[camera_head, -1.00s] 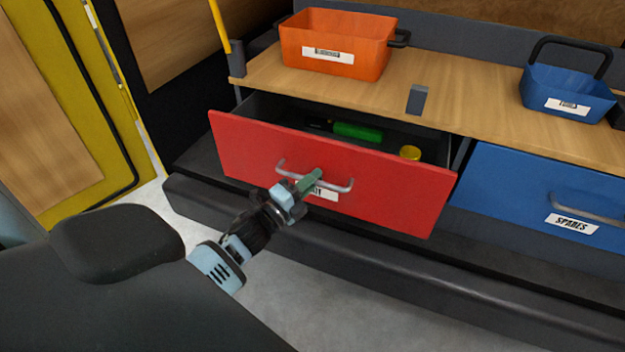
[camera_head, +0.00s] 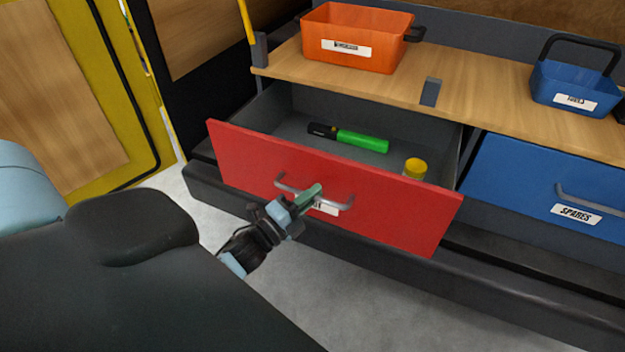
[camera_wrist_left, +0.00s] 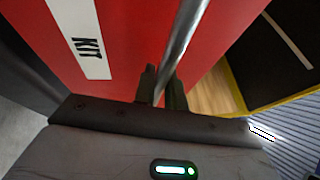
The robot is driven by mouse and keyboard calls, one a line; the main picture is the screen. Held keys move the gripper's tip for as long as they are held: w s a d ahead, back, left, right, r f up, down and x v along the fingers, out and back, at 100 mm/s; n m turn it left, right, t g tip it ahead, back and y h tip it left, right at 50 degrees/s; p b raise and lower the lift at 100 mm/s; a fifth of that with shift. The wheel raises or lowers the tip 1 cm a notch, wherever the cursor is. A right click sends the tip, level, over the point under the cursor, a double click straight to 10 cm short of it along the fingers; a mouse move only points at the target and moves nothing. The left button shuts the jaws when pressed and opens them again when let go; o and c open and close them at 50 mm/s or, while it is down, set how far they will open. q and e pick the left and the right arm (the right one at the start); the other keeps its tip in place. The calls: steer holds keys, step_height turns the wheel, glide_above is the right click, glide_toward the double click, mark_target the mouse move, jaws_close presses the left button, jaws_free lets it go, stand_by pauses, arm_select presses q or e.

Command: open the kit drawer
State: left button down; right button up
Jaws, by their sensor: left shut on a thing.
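The red kit drawer (camera_head: 240,155) is pulled out from under the wooden bench top, and its inside is open to view. Its grey bar handle (camera_head: 338,203) runs across the front above a white label, which reads KIT in the left wrist view (camera_wrist_left: 84,40). My left gripper (camera_head: 308,196) is shut on the handle, with the bar (camera_wrist_left: 180,45) between its fingers in the left wrist view. Inside the drawer lie a green and black cylinder (camera_head: 362,141) and a yellow-lidded jar (camera_head: 415,168). My right gripper does not show.
An orange bin (camera_head: 380,55) and a blue TOOLS basket (camera_head: 545,90) stand on the bench top (camera_head: 480,100). The blue SPARES drawer (camera_head: 520,180) at right is shut. A dark ledge (camera_head: 400,275) runs below the drawers, with clear grey floor in front.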

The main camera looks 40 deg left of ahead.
arm_select(q)
steer(key=c, duration=1.5)
jaws_free()
steer(key=shift+o, duration=0.2)
steer(key=shift+s, duration=0.1)
steer(key=b+v, duration=0.1)
steer(key=v, duration=0.6)
steer(key=shift+s, duration=0.35)
steer(key=shift+a+f, duration=0.1)
